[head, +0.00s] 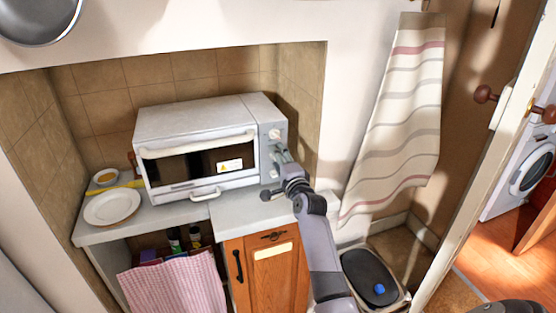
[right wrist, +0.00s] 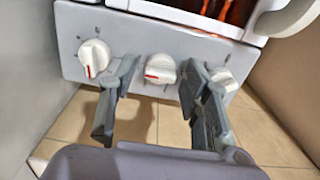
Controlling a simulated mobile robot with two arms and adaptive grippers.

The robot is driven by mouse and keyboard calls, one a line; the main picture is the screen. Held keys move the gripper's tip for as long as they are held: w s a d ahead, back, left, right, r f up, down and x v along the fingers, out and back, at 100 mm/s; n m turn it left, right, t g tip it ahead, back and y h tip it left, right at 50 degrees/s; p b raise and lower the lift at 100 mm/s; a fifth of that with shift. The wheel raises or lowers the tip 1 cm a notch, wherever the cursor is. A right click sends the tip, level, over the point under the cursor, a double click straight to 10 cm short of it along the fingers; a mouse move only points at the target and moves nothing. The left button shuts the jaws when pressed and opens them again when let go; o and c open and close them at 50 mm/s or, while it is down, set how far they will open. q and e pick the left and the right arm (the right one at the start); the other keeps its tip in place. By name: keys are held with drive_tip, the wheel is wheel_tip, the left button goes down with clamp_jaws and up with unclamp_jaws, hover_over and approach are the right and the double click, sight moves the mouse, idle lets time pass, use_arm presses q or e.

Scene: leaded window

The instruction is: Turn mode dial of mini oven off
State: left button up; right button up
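The white mini oven (head: 195,130) stands on the counter in a tiled alcove, its door closed. Its control panel (right wrist: 130,30) has three white dials in a row in the right wrist view: a left one (right wrist: 93,57), a middle one (right wrist: 160,68) and a right one (right wrist: 224,79). The left and middle dials have red marks. I cannot read which is the mode dial. My right gripper (head: 281,156) is at the panel, its fingers open on either side of the middle dial, with gaps visible. The right finger partly covers the right dial.
A striped towel (head: 398,120) hangs at the right. A wooden cabinet (head: 287,285) and pink cloth (head: 178,286) are below. The alcove's side wall is close to the panel.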

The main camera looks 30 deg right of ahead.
clamp_jaws()
idle(0.3)
drive_tip(key=n+p, duration=0.3)
drive_tip(key=n, duration=3.2)
drive_tip(key=shift+f+n+p, duration=0.1)
drive_tip(key=shift+n+p, duration=0.2)
drive_tip(key=shift+p, duration=0.1)
idle(0.3)
